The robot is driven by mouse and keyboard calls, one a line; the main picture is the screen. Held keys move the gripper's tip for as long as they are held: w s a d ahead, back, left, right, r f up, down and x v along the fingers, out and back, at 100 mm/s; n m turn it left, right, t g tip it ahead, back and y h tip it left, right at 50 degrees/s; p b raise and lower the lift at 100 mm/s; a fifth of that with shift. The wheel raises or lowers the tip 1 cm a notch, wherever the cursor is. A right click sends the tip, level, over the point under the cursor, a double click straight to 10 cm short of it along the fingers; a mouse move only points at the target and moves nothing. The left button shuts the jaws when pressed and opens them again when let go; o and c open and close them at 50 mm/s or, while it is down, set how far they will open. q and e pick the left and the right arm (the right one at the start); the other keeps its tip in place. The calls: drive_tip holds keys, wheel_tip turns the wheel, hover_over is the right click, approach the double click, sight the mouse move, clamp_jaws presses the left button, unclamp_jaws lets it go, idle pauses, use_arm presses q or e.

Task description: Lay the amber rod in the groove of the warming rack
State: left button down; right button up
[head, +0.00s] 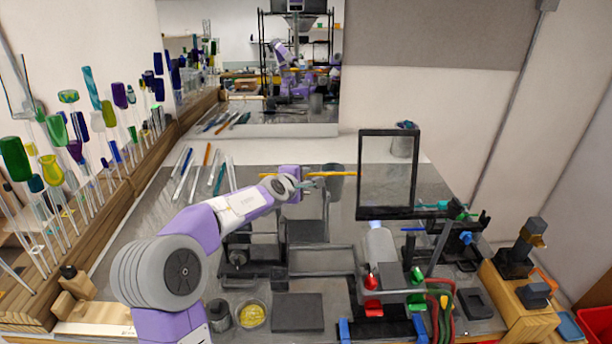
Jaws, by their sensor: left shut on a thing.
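My left gripper (308,185) is over the back middle of the bench, with its arm coming in from the left. It is shut on the amber rod (334,174), a thin yellow-orange rod held roughly level across the picture. The rod sticks out on both sides of the gripper, and its middle is hidden by the gripper. A dark metal frame (325,262) with bars stands below and nearer; it may be the warming rack, but I cannot make out its groove. My right gripper is not in view.
Several loose rods (207,155) lie at back left. A mirror (240,100) backs the bench.

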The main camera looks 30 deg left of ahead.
use_arm(q)
wheel_tip(320, 180, down, 7)
drive_tip(key=w+b, duration=0.1)
drive_tip(key=b, duration=0.4)
drive_tip(key=shift+w+b, duration=0.15)
drive_tip(key=shift+b, duration=0.15)
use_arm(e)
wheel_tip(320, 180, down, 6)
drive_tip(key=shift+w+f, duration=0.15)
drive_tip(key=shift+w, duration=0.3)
use_arm(q)
drive_tip(key=c, duration=0.8)
unclamp_jaws()
drive_tip(key=shift+b+v, duration=1.2)
drive_tip(key=shift+v, duration=2.6)
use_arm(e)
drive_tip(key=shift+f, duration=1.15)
